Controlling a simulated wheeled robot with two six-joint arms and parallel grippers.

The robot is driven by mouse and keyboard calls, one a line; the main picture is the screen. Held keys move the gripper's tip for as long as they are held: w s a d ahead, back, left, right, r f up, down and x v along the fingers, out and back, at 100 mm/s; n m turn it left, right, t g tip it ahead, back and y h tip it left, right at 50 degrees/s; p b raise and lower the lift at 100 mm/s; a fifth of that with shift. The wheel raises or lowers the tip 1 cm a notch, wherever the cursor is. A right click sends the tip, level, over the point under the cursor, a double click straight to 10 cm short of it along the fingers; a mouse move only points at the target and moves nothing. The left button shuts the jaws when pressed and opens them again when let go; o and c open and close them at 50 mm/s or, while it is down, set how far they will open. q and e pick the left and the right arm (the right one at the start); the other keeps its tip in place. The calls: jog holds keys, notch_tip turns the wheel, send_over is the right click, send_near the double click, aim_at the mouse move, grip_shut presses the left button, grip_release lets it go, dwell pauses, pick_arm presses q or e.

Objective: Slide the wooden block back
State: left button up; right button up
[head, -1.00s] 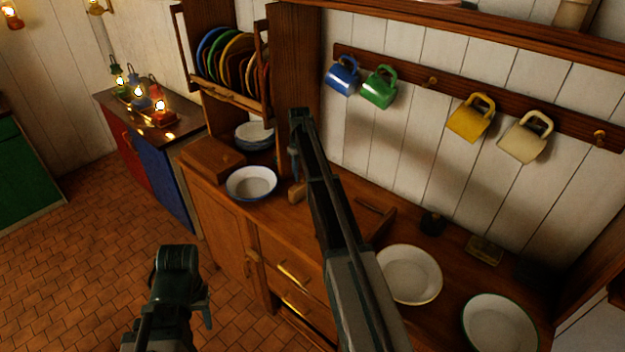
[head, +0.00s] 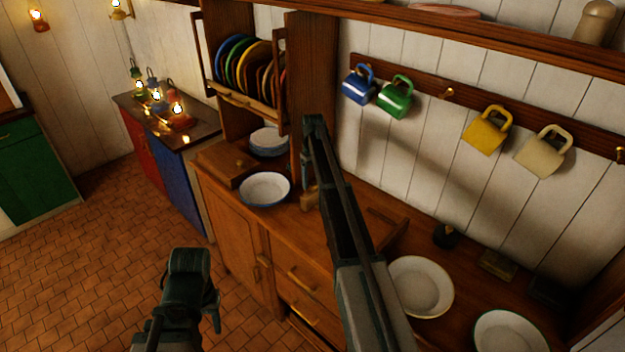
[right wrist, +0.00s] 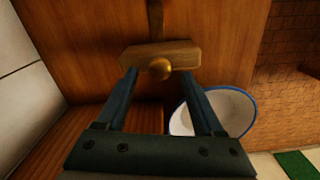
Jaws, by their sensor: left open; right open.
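The wooden block (right wrist: 183,53) with a brass knob lies on the wooden counter. In the right wrist view it sits across the front of my right gripper (right wrist: 160,76), whose open fingers reach its near edge on either side of the knob. I cannot tell whether they touch it. In the head view the block (head: 311,199) shows partly, behind my right gripper (head: 306,182), beside a blue-rimmed bowl. My left gripper (head: 214,310) is low over the floor in front of the cabinet, away from the block, and open.
The blue-rimmed bowl (head: 264,188) stands close to the block; it also shows in the right wrist view (right wrist: 235,107). A cream-rimmed plate (head: 420,287) lies further right on the counter. A plate rack (head: 246,98) and hanging mugs (head: 395,97) are above.

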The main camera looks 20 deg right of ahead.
notch_tip(320, 180, up, 14)
jog(key=p, duration=1.3)
jog(key=shift+f, duration=0.15)
jog(key=s+a+f+b, duration=0.3)
jog(key=s+a+f, duration=0.1)
jog(key=s+a, duration=0.5)
jog(key=s+a+f+b, duration=0.35)
jog(key=s+a, duration=0.35)
jog(key=a, duration=0.4)
jog(key=s+a+f+b, duration=0.2)
jog(key=s+a, duration=0.2)
jog(key=s, duration=0.3)
jog(key=s+a+f+n+b, duration=0.1)
jog(key=s+a+f+b, duration=0.1)
jog(key=s, duration=0.6)
jog(key=s+a+f+h+b, duration=0.1)
jog(key=s+a+f+b, duration=0.1)
jog(key=s+a, duration=0.4)
jog(key=shift+s+a+f+n+b, duration=0.3)
jog(key=shift+s+b, duration=0.4)
jog(key=shift+s, duration=0.45)
